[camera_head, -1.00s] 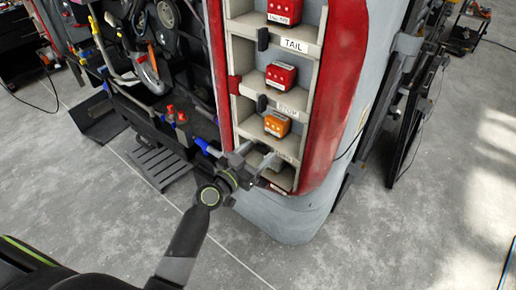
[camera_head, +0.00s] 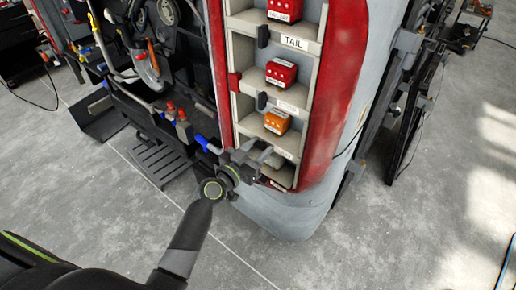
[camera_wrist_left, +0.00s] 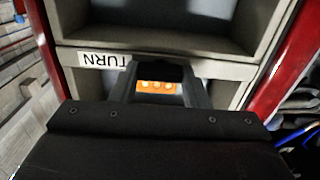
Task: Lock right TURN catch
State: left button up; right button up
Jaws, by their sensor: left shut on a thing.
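The white TURN label shows upside down in the left wrist view (camera_wrist_left: 102,60), on a shelf edge of the lamp rack. The orange lamp (camera_head: 277,122) sits in the compartment above that edge; part of it shows between my fingers in the wrist view (camera_wrist_left: 158,87). My left gripper (camera_head: 262,154) is at the TURN shelf edge, below the orange lamp. Its fingers are shut on a small dark piece (camera_wrist_left: 172,72), which looks like the TURN catch. The fingers hide most of it, and I cannot tell its turn position. My right gripper is out of view.
A red body panel (camera_head: 335,110) borders the rack. A black parts rack (camera_head: 150,85) stands left. Open grey floor (camera_head: 390,235) lies right.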

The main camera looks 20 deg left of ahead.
pick_arm(q)
jog(key=shift+n, duration=0.3)
jog(key=n, duration=0.3)
jog(key=shift+f+b, duration=0.1)
jog(key=shift+b, duration=0.3)
jog(key=n, duration=0.4)
jog(key=shift+a, duration=0.15)
jog(key=n, duration=0.5)
jog(key=n+p, duration=0.1)
jog(key=n, duration=0.4)
jog(key=shift+f, duration=0.1)
jog(key=o, duration=1)
